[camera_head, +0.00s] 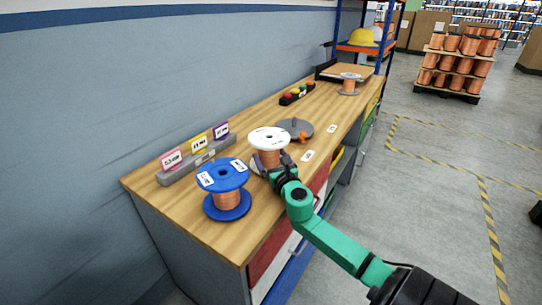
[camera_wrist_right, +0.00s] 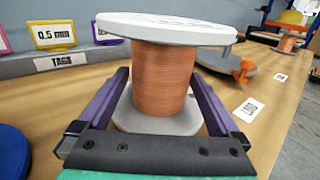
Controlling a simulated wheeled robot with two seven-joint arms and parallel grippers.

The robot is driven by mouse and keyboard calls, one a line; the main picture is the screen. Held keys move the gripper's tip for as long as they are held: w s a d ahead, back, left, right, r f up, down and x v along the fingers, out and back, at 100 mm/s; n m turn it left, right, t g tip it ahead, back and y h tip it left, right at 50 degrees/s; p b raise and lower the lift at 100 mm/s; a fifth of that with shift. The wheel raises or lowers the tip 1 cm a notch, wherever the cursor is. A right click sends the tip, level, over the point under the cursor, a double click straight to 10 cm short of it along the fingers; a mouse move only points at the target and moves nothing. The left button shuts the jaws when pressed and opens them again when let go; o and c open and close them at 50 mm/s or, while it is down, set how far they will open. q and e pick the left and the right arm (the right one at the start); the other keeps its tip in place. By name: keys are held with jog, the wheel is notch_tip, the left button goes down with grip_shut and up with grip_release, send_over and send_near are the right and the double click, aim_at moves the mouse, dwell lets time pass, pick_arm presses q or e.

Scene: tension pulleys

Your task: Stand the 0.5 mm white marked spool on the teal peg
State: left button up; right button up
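The white spool (camera_head: 268,139) with copper wire stands near the middle of the bench in the head view. In the right wrist view its wound core (camera_wrist_right: 163,80) fills the middle, between its white top flange and pale lower flange. My right gripper (camera_head: 275,168) reaches it from the front. Its two purple fingers (camera_wrist_right: 162,85) lie on either side of the core, between the flanges. I cannot tell whether they press on it. No size marking is readable on this spool. I can make out no teal peg. My left gripper is not in view.
A blue spool (camera_head: 226,188) stands left of the white one. A grey disc with an orange knob (camera_head: 303,138) lies just behind. A sign rail (camera_head: 196,162) runs along the wall; its yellow sign (camera_wrist_right: 53,34) reads 0.5 mm. Another spool (camera_head: 348,84) stands farther back.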

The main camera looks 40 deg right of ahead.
jog(key=v, duration=1.4)
jog(key=shift+s+r, duration=0.1)
jog(key=shift+s, duration=0.15)
